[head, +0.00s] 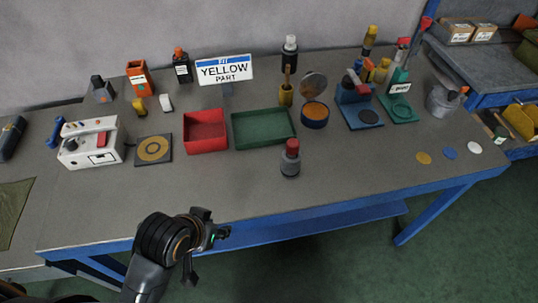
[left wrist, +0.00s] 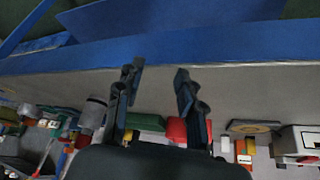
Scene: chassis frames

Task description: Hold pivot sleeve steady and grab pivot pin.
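A grey cylinder with a dark red top (head: 290,160) stands upright near the middle of the bench, in front of the green tray. It may be the pivot sleeve with the pivot pin in it, but I cannot tell for certain. A grey cylinder also shows at the left in the left wrist view (left wrist: 93,112). My left gripper (head: 207,252) is in front of the bench's front edge, left of that cylinder and apart from it. In the left wrist view its two fingers (left wrist: 156,76) are spread with nothing between them. My right gripper is not in view.
A red tray (head: 205,146) and a green tray (head: 240,142) lie mid-bench. A "YELLOW PART" sign (head: 224,70) stands behind them. A white device (head: 90,155) and a dark pad with a yellow ring (head: 153,160) are at left. The front strip of the bench is clear.

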